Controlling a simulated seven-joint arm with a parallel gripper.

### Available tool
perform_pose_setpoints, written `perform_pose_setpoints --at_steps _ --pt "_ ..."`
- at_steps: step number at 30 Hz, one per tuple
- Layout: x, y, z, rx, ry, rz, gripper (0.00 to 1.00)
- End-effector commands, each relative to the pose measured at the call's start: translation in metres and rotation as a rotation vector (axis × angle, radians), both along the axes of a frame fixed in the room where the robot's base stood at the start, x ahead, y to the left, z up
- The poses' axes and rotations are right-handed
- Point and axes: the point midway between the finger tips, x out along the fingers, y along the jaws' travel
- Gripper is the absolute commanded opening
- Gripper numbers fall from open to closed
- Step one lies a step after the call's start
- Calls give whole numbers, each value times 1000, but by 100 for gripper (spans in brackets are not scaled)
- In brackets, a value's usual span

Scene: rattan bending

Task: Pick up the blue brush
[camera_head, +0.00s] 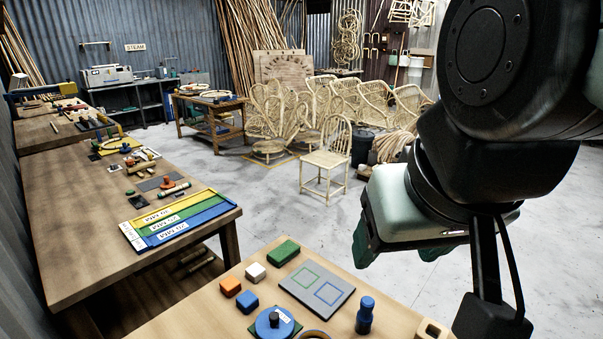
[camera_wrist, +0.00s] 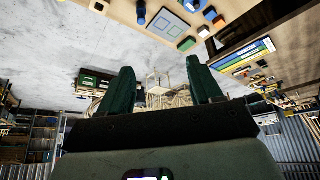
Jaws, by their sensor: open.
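An upright blue piece with a rounded knob on top (camera_head: 365,315), the likeliest blue brush, stands on the front table, right of a grey board. Its bristles cannot be made out. It also shows at the top of the wrist view (camera_wrist: 141,12). My gripper (camera_head: 400,252) hangs over the floor beyond the table's right side, above and away from the blue piece. In the wrist view its two green fingers (camera_wrist: 160,66) are spread apart with nothing between them.
The grey board (camera_head: 316,286) bears green and blue square outlines. Green (camera_head: 284,252), white (camera_head: 255,272), orange (camera_head: 230,286) and blue (camera_head: 247,302) blocks lie left of it. A blue disc with a knob (camera_head: 273,324) sits at the front. A wooden chair (camera_head: 327,160) stands on open floor behind.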

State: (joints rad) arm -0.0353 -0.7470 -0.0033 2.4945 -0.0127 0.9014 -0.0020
Motion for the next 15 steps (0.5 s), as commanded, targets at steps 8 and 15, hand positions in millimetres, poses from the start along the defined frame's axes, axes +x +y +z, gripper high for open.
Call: perform_pose_setpoints --at_steps 8,15 --pt "5 0 -1 15 11 -21 64" --pt "64 -3 -23 166 127 -294 64"
